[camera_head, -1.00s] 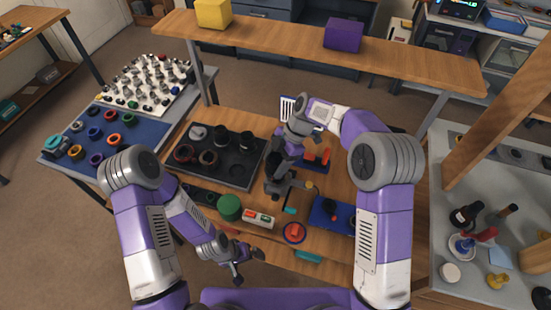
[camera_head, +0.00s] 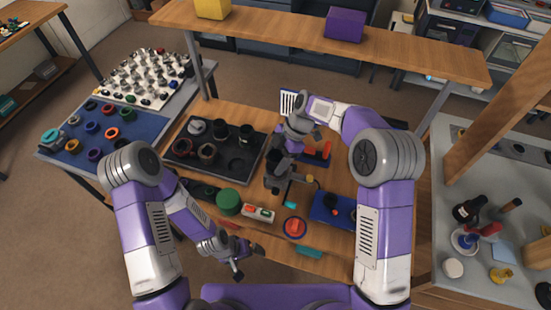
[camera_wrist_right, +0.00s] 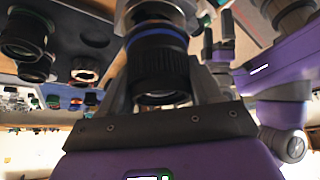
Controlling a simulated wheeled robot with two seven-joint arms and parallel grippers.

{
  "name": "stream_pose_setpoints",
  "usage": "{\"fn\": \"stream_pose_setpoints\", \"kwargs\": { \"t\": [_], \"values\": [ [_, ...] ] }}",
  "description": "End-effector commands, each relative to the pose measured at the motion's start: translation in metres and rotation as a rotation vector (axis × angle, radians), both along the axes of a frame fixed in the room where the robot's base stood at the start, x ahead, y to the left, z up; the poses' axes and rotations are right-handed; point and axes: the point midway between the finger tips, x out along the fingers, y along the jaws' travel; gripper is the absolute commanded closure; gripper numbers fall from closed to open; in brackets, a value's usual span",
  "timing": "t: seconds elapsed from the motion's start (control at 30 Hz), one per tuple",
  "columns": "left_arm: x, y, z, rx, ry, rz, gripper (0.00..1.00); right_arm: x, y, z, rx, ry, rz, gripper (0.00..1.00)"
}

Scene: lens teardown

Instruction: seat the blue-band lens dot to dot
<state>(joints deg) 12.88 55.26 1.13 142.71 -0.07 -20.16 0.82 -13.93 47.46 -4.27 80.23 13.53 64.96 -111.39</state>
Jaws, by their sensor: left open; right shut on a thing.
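The blue-band lens (camera_wrist_right: 160,62) is a black barrel with a blue ring near its upper end in the right wrist view. My right gripper (camera_wrist_right: 158,90) is shut on it, with a finger on each side. The blue-band end is close to a silver ring-shaped part (camera_wrist_right: 150,10) at the top of that view; I cannot tell whether they touch. No alignment dots can be made out. In the head view my right gripper (camera_head: 276,180) is over the middle of the bench and largely hides the lens. My left gripper (camera_head: 247,262) is open and empty at the bench's front edge.
A dark tray (camera_head: 238,172) with several lens parts lies left of my right gripper. A wooden shelf (camera_head: 270,33) spans the back.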

Motion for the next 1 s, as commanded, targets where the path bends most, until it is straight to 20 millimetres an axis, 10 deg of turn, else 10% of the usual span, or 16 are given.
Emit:
{"fn": "stream_pose_setpoints", "kwargs": {
  "t": [1.0],
  "values": [
    [0.0, 0.0, -0.0082, 0.0, 0.0, 0.0, 0.0, 0.0029, -0.0062, 0.0014, 0.009, -0.011, -0.001, 0.76]
  ]
}}
